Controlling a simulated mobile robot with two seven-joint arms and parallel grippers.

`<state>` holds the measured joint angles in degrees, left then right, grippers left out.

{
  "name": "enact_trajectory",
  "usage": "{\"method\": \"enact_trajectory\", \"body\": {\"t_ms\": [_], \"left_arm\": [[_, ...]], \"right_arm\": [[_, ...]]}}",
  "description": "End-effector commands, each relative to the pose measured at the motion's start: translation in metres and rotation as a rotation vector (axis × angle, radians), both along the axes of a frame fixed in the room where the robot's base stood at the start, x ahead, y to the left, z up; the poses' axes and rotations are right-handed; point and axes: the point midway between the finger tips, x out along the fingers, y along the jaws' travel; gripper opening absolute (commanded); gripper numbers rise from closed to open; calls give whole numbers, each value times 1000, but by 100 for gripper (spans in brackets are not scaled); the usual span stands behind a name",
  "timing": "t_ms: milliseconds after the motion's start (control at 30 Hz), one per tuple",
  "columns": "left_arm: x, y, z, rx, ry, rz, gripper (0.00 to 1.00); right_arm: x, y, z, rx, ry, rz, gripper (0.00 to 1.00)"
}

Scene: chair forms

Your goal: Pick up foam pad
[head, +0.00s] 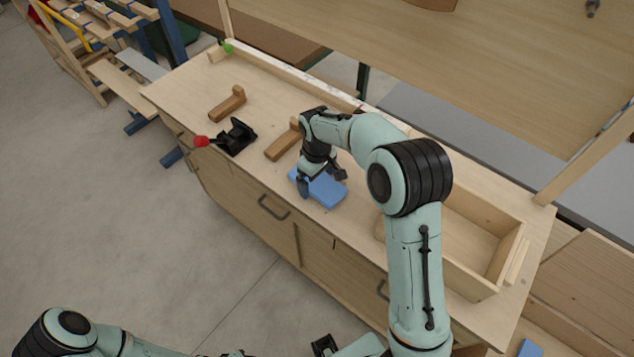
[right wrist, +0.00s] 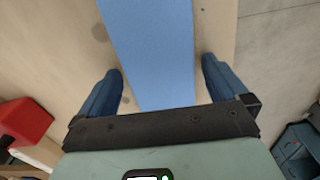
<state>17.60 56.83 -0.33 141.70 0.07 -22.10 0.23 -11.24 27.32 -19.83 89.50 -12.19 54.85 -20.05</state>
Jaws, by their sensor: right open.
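The blue foam pad (head: 327,189) lies flat on the wooden workbench near its front edge. My right gripper (head: 321,180) is over the pad, with its fingers pointing down, and hides part of it. In the right wrist view the pad (right wrist: 152,45) runs between the two blue fingers of the open right gripper (right wrist: 162,80), with a gap on each side. My left arm shows at the bottom left of the head view; a dark part at the bottom may be its gripper (head: 324,345), but its jaws are unclear.
The workbench (head: 185,85) holds a black clamp with a red knob (head: 234,137), wooden L-shaped blocks (head: 228,104) and an open wooden tray (head: 510,250) on the right. A raised wooden board (head: 470,60) is behind. Another blue piece (head: 530,348) is at the bottom right.

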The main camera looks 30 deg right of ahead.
Motion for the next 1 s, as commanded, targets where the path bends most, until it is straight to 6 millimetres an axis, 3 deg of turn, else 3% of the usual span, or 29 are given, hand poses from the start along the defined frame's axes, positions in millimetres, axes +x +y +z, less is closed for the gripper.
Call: {"method": "enact_trajectory", "body": {"t_ms": [67,233,533,667,767,1000], "left_arm": [[0,0,0,0,0,0,43],[0,0,0,0,0,0,43],[0,0,0,0,0,0,43],[1,0,2,0,-1,0,43],[3,0,4,0,-3,0,43],[11,0,16,0,-12,0,43]], "right_arm": [[0,0,0,0,0,0,100],[0,0,1,0,0,0,50],[0,0,2,-1,-1,0,50],[1,0,14,0,-4,0,50],[1,0,33,0,-6,-1,50],[2,0,103,1,-8,1,50]]}}
